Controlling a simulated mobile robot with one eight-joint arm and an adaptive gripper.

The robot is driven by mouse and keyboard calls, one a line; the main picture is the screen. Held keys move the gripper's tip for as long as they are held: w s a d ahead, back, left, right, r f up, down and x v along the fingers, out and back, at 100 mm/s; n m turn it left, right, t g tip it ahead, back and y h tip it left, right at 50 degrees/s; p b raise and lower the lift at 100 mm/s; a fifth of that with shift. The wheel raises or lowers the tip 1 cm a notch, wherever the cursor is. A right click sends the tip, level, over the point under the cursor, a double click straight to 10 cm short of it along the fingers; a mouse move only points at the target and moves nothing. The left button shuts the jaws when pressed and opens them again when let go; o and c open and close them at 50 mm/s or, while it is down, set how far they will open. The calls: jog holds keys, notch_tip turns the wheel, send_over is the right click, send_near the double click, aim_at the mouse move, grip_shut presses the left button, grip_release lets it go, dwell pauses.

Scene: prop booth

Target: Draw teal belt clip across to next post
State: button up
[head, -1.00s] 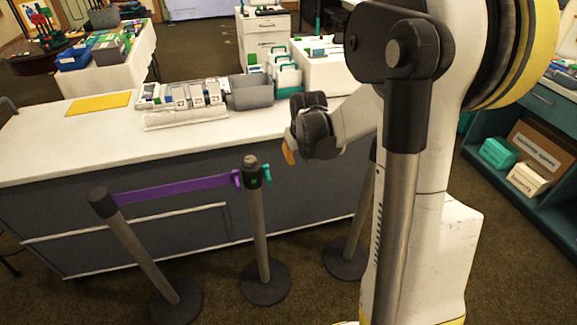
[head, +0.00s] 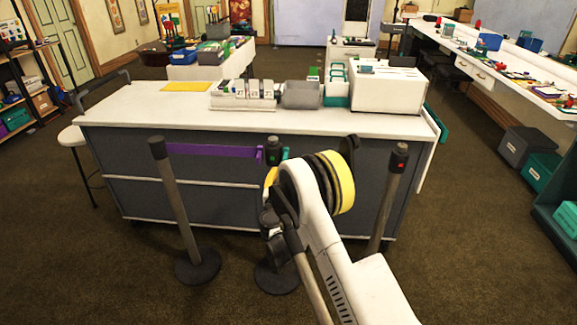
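The teal belt clip (head: 284,154) sits at the right side of the middle post's black head (head: 273,147). A purple belt (head: 212,150) runs from the left post (head: 177,205) to the left side of that head. The right post (head: 393,195) stands upright with a red spot near its top, and no belt shows on it. My arm crosses in front of the middle post and hides most of its shaft. A dark end part of my arm is low in front of that post. I cannot make out my gripper's fingers or whether they hold anything.
A white-topped counter (head: 170,115) stands behind the posts, with a grey bin (head: 301,95) and a white box (head: 388,92) on it. The middle post's round base (head: 277,278) shows below my arm. The carpet between the middle and right posts is partly covered by my arm.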

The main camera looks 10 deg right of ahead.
aim_at(285, 159)
jog(key=b+x, duration=0.2)
jog(key=x, duration=0.6)
jog(key=shift+d, duration=0.1)
grip_shut()
